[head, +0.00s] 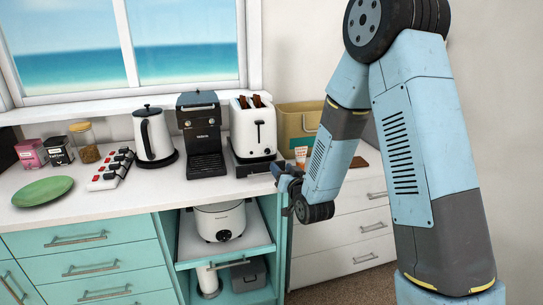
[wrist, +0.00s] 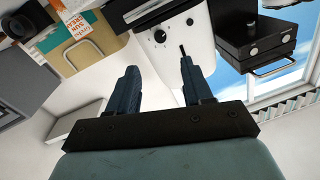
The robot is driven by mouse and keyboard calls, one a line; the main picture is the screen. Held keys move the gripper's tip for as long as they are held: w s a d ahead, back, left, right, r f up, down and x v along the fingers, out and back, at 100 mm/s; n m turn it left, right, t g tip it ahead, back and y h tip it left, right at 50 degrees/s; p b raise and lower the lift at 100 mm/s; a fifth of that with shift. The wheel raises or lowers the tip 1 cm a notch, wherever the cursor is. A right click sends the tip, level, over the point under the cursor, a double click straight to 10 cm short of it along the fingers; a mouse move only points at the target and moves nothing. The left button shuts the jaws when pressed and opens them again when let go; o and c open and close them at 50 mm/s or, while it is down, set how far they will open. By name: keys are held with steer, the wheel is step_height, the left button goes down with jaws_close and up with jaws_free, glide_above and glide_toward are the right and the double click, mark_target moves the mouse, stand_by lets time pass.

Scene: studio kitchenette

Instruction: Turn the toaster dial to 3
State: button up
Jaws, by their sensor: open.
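The white toaster (head: 253,135) stands on a dark base at the right end of the counter, with browned bread slices (head: 257,101) sticking out of its top. In the wrist view the toaster (wrist: 205,50) appears upside down. Its small black dial (wrist: 160,36) is on the front face, with small marks around it too small to read. My gripper (head: 284,178) is in front of the toaster, to its lower right in the head view. In the wrist view my gripper (wrist: 157,66) is open and empty, fingers pointing toward the toaster front; the dial shows beyond the tips, apparently apart from them.
A black coffee machine (head: 202,135) stands close left of the toaster, then a kettle (head: 153,137). A tan bin (head: 298,122) and small tube (head: 301,156) are on the right. A shelf with a white cooker (head: 220,221) sits below the counter.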

mark_target(268, 152)
steer(key=x, duration=1.2)
steer(key=shift+c, duration=0.2)
jaws_close()
steer(key=shift+d, duration=0.25)
steer(key=shift+a, duration=0.25)
